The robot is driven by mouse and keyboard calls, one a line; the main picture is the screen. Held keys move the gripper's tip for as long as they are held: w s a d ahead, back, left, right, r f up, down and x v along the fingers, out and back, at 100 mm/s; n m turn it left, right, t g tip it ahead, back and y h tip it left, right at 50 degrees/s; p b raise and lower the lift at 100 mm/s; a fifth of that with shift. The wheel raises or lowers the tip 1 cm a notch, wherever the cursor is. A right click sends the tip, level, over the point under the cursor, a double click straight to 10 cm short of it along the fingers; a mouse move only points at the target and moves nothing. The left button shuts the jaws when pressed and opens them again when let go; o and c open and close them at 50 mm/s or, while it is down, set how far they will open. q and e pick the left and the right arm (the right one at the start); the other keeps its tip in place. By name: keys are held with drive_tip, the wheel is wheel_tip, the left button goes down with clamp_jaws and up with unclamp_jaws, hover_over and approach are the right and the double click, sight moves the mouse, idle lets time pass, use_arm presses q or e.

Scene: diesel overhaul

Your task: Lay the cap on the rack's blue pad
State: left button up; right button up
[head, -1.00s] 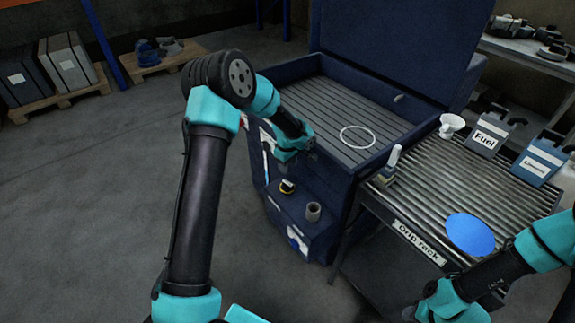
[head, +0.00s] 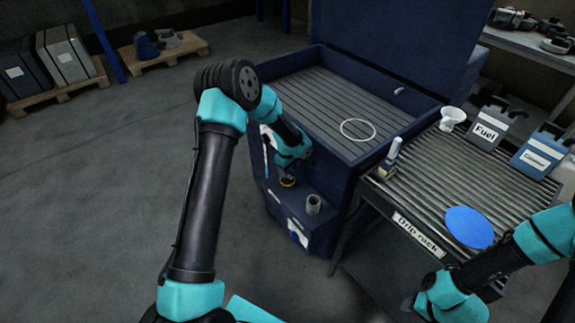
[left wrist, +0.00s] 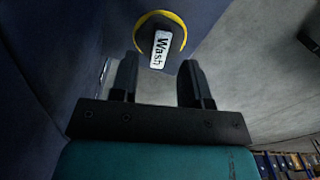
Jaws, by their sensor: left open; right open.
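The cap (left wrist: 160,38) is round and dark with a yellow rim and a white "Wash" label. In the head view the cap (head: 287,182) is on the blue ledge low on the washer's front, partly hidden by my left gripper. My left gripper (left wrist: 160,78) is open and empty, with the cap just beyond its fingertips and no contact visible. The round blue pad (head: 469,227) lies bare on the slatted drip rack (head: 425,165). My right gripper (head: 436,302) is open, low at the picture's bottom, its fingers barely visible.
A short grey open cylinder (head: 313,204) stands on the ledge right of the cap. The blue washer tub (head: 335,105) holds a white ring (head: 357,130).

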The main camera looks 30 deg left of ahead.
use_arm(q)
drive_tip(key=shift+f, duration=1.15)
clamp_jaws()
